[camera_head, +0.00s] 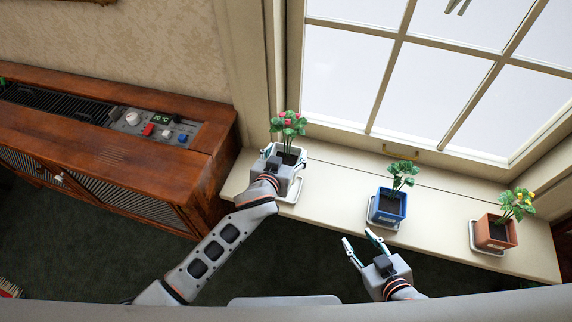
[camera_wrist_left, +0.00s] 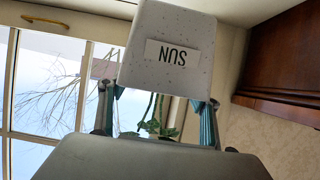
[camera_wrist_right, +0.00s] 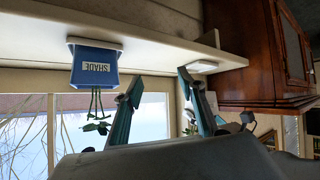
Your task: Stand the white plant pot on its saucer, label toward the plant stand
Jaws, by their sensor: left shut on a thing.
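The white plant pot (camera_head: 291,172) with red flowers is at the left end of the windowsill. My left gripper (camera_head: 284,156) is shut on it, with one finger on each side. In the left wrist view the speckled pot (camera_wrist_left: 195,75) shows a label reading SUN (camera_wrist_left: 180,54), facing that camera. A white saucer (camera_head: 290,198) shows at the pot's lower edge; I cannot tell whether the pot touches it. The saucer also shows in the right wrist view (camera_wrist_right: 203,66). My right gripper (camera_head: 357,237) is open and empty, in front of the sill. I cannot identify a plant stand.
A blue pot (camera_head: 387,208) labelled SHADE stands on a saucer mid-sill, near my right gripper. An orange pot (camera_head: 494,233) with yellow flowers stands on a saucer further right. A wooden cabinet (camera_head: 60,95) with knobs is at left. The window is behind the sill (camera_head: 340,180).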

